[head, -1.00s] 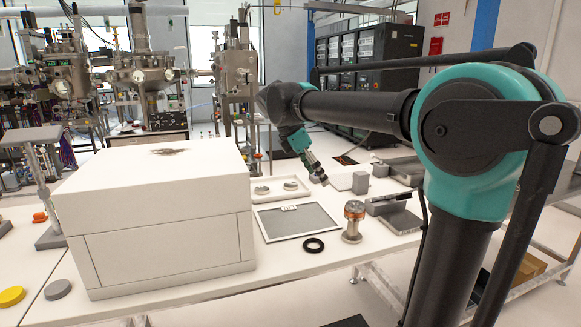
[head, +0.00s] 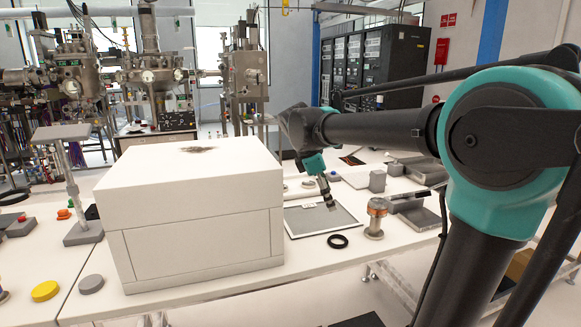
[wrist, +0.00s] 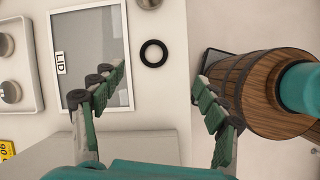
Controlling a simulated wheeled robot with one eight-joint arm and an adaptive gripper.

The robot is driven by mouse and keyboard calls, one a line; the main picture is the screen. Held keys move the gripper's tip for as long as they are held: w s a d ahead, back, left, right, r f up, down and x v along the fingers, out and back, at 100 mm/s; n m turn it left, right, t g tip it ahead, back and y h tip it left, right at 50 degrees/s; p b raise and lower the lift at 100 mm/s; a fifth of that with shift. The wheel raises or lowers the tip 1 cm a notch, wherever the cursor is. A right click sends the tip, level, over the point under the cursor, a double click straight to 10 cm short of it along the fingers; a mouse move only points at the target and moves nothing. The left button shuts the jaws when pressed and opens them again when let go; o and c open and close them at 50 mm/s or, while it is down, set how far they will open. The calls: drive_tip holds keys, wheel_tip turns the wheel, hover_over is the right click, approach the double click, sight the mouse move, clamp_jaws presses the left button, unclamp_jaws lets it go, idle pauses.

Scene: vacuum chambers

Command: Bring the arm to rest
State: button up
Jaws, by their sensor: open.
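My gripper (head: 330,201) hangs over the grey framed panel on the bench in the head view. In the wrist view its two green-padded fingers (wrist: 158,95) are spread apart with nothing between them. My arm reaches in from the right, with its elbow bent and the wrist pointing down. The panel (wrist: 112,40), marked LID, lies flat under the left finger in the wrist view. A black ring (head: 338,241) lies on the bench just in front of the panel and also shows in the wrist view (wrist: 154,53).
A large white box (head: 190,215) stands left of my gripper. A metal fitting with a copper-coloured top (head: 376,220) stands to the right. A yellow disc (head: 45,291) and a grey disc (head: 91,284) lie at the front left. Vacuum chambers (head: 155,78) stand behind.

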drive_tip(key=s+d+f+m+t+y, duration=0.1)
drive_tip(key=s+d+f+m, duration=0.3)
drive_tip(key=s+f+m, duration=0.4)
drive_tip(key=s+d+f+m+t+y, duration=0.1)
drive_tip(key=s+d+f+m+y, duration=0.2)
drive_tip(key=s+f+m, duration=0.6)
wheel_tip(320, 180, down, 8)
drive_tip(key=shift+d+r, duration=0.2)
drive_tip(key=shift+d, duration=0.4)
